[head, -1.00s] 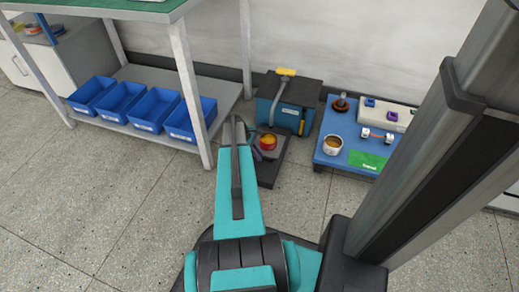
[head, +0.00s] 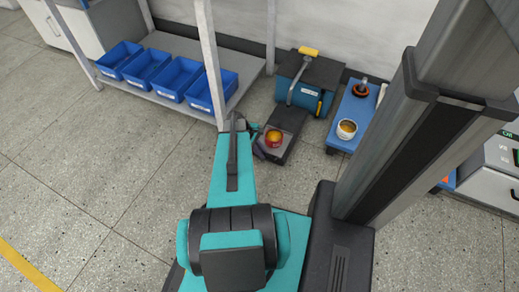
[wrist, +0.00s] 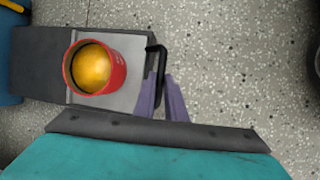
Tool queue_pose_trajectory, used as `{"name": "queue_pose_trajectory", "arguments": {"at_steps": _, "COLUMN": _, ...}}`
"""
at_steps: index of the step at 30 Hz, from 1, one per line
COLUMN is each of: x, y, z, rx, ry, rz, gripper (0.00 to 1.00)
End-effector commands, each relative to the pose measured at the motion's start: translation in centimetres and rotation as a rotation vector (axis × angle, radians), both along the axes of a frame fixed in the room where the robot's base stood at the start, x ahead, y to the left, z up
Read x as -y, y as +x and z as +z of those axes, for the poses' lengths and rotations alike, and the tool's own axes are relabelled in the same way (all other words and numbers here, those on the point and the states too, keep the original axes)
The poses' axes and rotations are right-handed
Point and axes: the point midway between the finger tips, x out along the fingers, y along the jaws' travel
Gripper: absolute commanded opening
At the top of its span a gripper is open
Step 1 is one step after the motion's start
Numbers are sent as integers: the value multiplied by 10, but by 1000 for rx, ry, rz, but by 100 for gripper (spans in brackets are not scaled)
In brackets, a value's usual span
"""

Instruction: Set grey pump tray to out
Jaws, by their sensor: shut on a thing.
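The grey pump tray (head: 292,121) sticks out low from the front of a blue pump box (head: 313,101) with a dark top. In the wrist view the tray (wrist: 122,100) has a pale plate and a black handle (wrist: 158,54) at its outer end. A red cup (wrist: 110,88) with yellow contents stands on the plate; the cup also shows in the head view (head: 274,140). My gripper (wrist: 161,82), with purple fingers, is shut on the tray's handle. In the head view my gripper (head: 258,148) is partly hidden behind my arm.
Several blue bins (head: 170,78) stand on a low shelf (head: 239,70) at the left. A blue stand (head: 343,113) holding a white cup (head: 347,130) is right of the pump box. Speckled floor (head: 95,150) is open at the left and front.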

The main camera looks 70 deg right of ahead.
Motion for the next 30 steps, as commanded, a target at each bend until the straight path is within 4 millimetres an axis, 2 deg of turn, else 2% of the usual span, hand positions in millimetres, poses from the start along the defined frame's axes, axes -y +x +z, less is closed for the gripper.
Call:
{"name": "queue_pose_trajectory", "arguments": {"at_steps": 13, "x": -5, "y": -6, "z": 0, "rx": 5, "ry": 11, "rz": -21, "gripper": 0}}
{"name": "queue_pose_trajectory", "arguments": {"at_steps": 14, "x": -5, "y": -6, "z": 0, "rx": 5, "ry": 11, "rz": -21, "gripper": 12}}
{"name": "queue_pose_trajectory", "arguments": {"at_steps": 17, "x": -4, "y": -6, "z": 0, "rx": 5, "ry": 10, "rz": -21, "gripper": 29}}
{"name": "queue_pose_trajectory", "arguments": {"at_steps": 30, "x": -1, "y": -7, "z": 4, "rx": 4, "ry": 4, "rz": -22, "gripper": 30}}
